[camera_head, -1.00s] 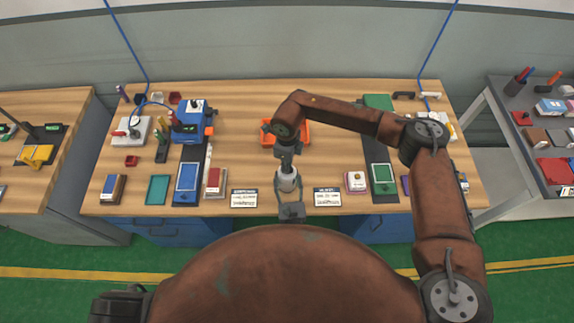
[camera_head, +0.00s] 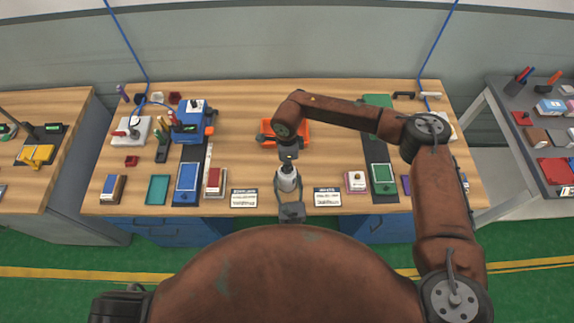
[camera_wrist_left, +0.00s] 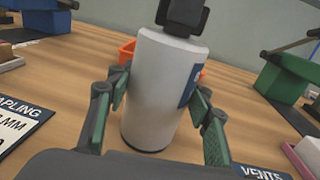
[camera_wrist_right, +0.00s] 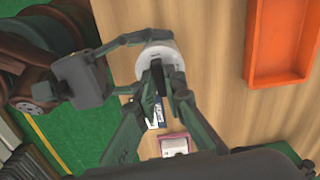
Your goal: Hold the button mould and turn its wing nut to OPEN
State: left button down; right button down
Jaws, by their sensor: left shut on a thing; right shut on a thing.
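The button mould is a pale grey upright cylinder with a dark wing nut on top. In the head view the mould (camera_head: 287,181) stands near the table's front edge, in the middle. In the left wrist view the mould (camera_wrist_left: 160,85) stands between the fingers of my left gripper (camera_wrist_left: 160,100), which is shut on its sides. My right gripper (camera_head: 288,160) points down from above and is shut on the wing nut (camera_wrist_left: 183,17). In the right wrist view its fingers (camera_wrist_right: 165,85) cover most of the nut, and the pale mould top (camera_wrist_right: 152,56) shows around them. The OPEN mark cannot be read.
An orange tray (camera_head: 300,131) lies behind the mould. Label cards (camera_head: 244,198) and (camera_head: 327,197) lie on either side. A blue press (camera_head: 191,118) stands left, and a green device (camera_head: 382,174) right. Bare wood shows around the mould.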

jog(key=shift+w, duration=0.1)
pick_arm(q)
jog(key=shift+r, duration=0.1)
pick_arm(e)
jog(key=c, duration=2)
grip_release()
jog(key=shift+r, duration=0.1)
notch_tip(320, 180, up, 12)
jog(key=shift+f, duration=0.1)
pick_arm(q)
jog(key=c, duration=0.9)
grip_release()
jog(key=shift+s, duration=0.15)
